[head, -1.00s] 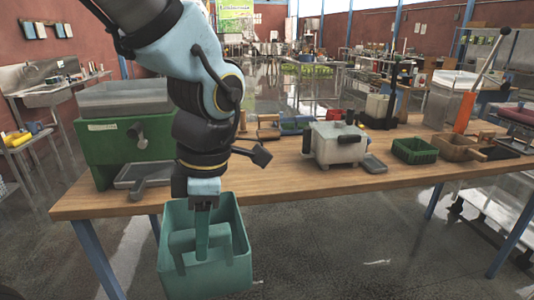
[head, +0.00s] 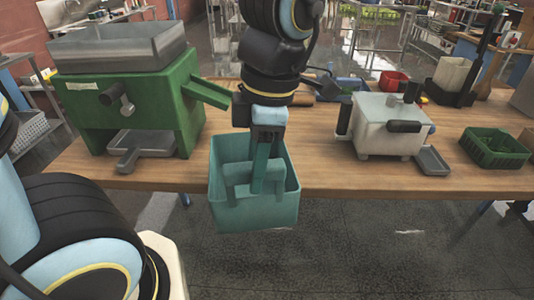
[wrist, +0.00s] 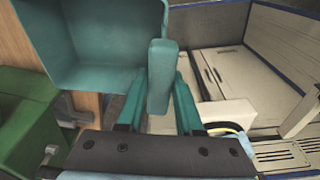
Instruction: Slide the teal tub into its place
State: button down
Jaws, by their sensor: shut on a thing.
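The teal tub (head: 255,214) hangs upright from my gripper (head: 267,178) at the table's front edge in the head view. It overlaps the edge in the picture. I cannot tell whether it touches the table. In the wrist view my gripper (wrist: 160,92) is shut on the tub's upright handle bar (wrist: 161,65), and the open tub (wrist: 100,55) shows at upper left, empty where visible. The green machine (head: 150,108) stands left of the tub, with a sloping green chute (head: 208,92) pointing towards my gripper's wrist. The tub's place is not clearly marked in these views.
A grey tray (head: 145,146) sits at the green machine's foot. A white machine (head: 385,128) with a small tray (head: 433,160) and a green basket (head: 495,147) stand to the right. The wooden tabletop (head: 325,160) between the two machines is mostly clear.

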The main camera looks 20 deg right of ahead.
jog(key=shift+w+d+f+b, duration=0.3)
jog(key=shift+w+f+b, duration=0.2)
jog(key=shift+w+f, duration=0.15)
jog(key=shift+w+d+f+b, duration=0.3)
jog(key=shift+w+f+b, duration=0.2)
jog(key=shift+w, duration=0.1)
jog(key=shift+w+d+p, duration=0.2)
jog(key=shift+w+d, duration=0.95)
jog(key=shift+w, duration=1.3)
jog(key=shift+w+d+p, duration=0.15)
jog(key=shift+w+d, duration=0.95)
jog(key=shift+w, duration=1.4)
jog(key=shift+w+d+p, duration=0.2)
jog(key=shift+w+d, duration=0.95)
jog(key=shift+w, duration=1.3)
jog(key=shift+w+d, duration=0.2)
jog(key=shift+w, duration=0.2)
jog(key=shift+f, duration=0.25)
jog(key=shift+c, duration=2.4)
grip_release()
jog(key=shift+s, duration=0.1)
